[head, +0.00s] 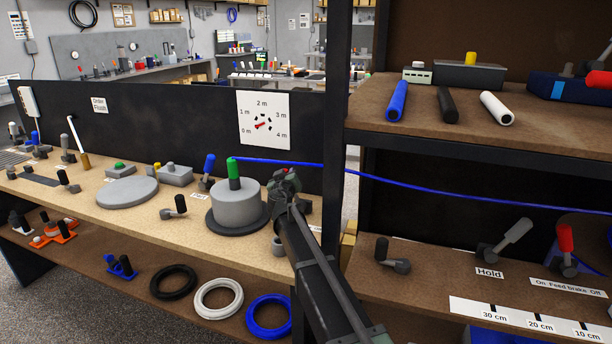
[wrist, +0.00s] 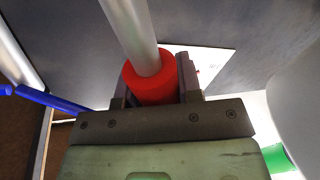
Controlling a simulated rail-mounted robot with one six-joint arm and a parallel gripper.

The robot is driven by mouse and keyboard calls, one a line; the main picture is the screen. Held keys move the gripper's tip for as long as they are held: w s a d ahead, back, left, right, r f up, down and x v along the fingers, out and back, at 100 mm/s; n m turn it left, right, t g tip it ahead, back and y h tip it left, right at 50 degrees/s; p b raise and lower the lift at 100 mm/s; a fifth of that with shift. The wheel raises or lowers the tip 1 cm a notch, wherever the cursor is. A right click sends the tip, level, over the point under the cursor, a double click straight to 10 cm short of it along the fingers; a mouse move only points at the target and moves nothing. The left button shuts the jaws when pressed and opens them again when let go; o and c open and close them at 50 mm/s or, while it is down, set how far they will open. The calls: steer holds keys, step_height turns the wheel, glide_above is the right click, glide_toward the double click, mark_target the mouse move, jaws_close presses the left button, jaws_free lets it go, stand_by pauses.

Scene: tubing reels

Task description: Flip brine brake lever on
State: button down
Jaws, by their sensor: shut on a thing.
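In the wrist view my gripper (wrist: 152,92) is shut on a red lever grip (wrist: 150,85), with one jaw on each side of it. A grey lever rod (wrist: 128,25) runs from the grip to the top of the picture. In the head view my gripper (head: 285,182) is at the back of the wooden bench, just right of the grey drum (head: 237,208). A little red shows at its tip. My arm hides most of the lever and its base, and I cannot read its label.
A green-gripped handle (head: 234,172) stands on the drum, close left of my gripper. A blue tube (head: 275,162) passes behind my gripper toward the right shelf. A dial board (head: 264,121) hangs behind. The Hold lever (head: 508,238) and red feed brake lever (head: 566,246) are at right.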

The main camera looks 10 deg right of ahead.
steer(key=c, duration=0.8)
jaws_free()
steer(key=shift+a, duration=0.1)
steer(key=v, duration=0.7)
steer(key=shift+s, duration=0.25)
